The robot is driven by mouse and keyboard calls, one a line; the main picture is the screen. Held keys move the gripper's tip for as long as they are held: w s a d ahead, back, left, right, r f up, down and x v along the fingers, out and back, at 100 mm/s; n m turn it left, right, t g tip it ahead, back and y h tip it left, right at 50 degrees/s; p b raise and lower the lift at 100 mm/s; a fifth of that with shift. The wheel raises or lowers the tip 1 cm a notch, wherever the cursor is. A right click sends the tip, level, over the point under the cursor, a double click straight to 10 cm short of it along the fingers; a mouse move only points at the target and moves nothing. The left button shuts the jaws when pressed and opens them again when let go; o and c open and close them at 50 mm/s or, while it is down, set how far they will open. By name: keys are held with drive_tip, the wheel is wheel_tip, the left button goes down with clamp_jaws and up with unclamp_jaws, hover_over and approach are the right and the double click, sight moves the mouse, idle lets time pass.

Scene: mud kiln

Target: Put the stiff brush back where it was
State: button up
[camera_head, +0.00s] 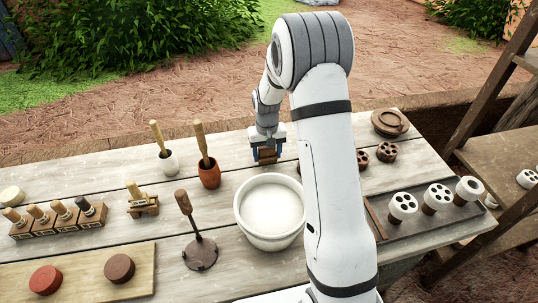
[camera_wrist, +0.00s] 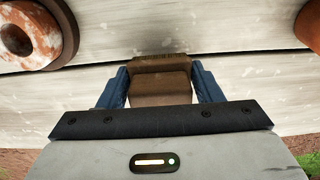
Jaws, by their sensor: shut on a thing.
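My gripper (camera_head: 266,153) hangs pointing down over the back middle of the plank table, behind the white bucket. Its two blue fingers are shut on a brown, block-shaped thing (camera_wrist: 160,88), which I take to be the stiff brush. It also shows as a small brown block in the head view (camera_head: 267,156). My arm hides part of the table to the right of the gripper.
A white bucket (camera_head: 270,208) stands in front of my gripper. A terracotta cup (camera_head: 209,176) and a white cup (camera_head: 168,163), both with wooden handles, stand to the left. Brown holed pieces (camera_head: 386,152) lie to the right. Bare planks (camera_head: 237,152) show beside the gripper.

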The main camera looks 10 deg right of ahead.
drive_tip(key=shift+f, duration=0.7)
drive_tip(key=shift+f, duration=0.15)
drive_tip(key=o, duration=1)
drive_tip(key=shift+o, duration=0.2)
